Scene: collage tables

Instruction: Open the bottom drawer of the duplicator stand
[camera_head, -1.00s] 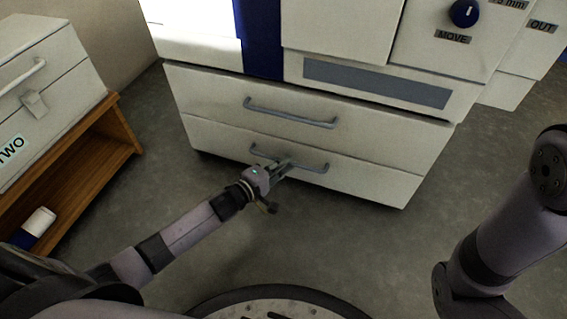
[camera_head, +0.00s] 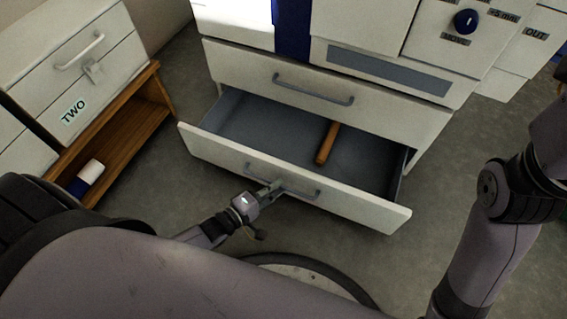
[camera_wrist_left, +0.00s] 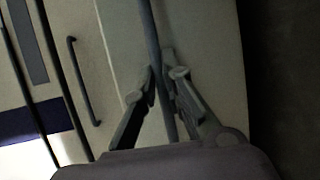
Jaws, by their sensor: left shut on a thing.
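The duplicator stand (camera_head: 225,58) is a white cabinet with two drawers under the machine. Its bottom drawer (camera_head: 370,215) is pulled well out, showing a grey inside with a brown wooden rod-like object (camera_head: 327,143) lying in it. The top drawer (camera_head: 390,112) is closed. My left gripper (camera_head: 277,188) is shut on the grey bar handle (camera_head: 305,195) of the bottom drawer. In the left wrist view the fingers (camera_wrist_left: 160,92) close around the handle (camera_wrist_left: 150,30). My right arm shows at the right edge of the head view, but its gripper is out of sight.
A wooden shelf unit (camera_head: 135,120) stands at the left, bearing a white drawer box labelled TWO (camera_head: 75,60). A white and blue cylinder (camera_head: 87,177) lies on its lower shelf. Grey floor is clear between the shelf and the open drawer.

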